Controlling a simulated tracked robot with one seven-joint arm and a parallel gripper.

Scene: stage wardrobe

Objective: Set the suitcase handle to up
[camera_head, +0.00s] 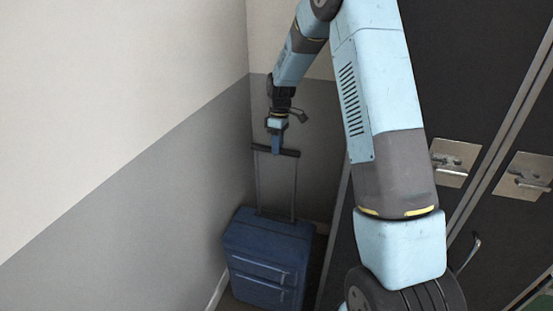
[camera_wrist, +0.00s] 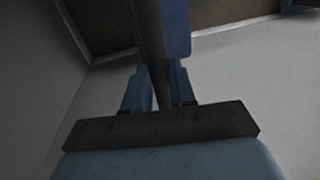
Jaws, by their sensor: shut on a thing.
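The blue suitcase (camera_head: 265,255) stands upright on the floor in the corner, with two zipped pockets on its front. Its handle (camera_head: 259,185) is drawn out, with two thin rods rising well above the case to a dark crossbar. My gripper (camera_head: 277,147) is above the case, shut on the middle of the crossbar. In the wrist view, the two blue fingers of my gripper (camera_wrist: 160,92) stand either side of the dark handle bar (camera_wrist: 148,38).
A two-tone wall (camera_head: 130,190) runs along the left and meets the back wall behind the suitcase. Dark lockers with metal latch plates (camera_head: 454,162) stand close on the right. Little floor shows around the case.

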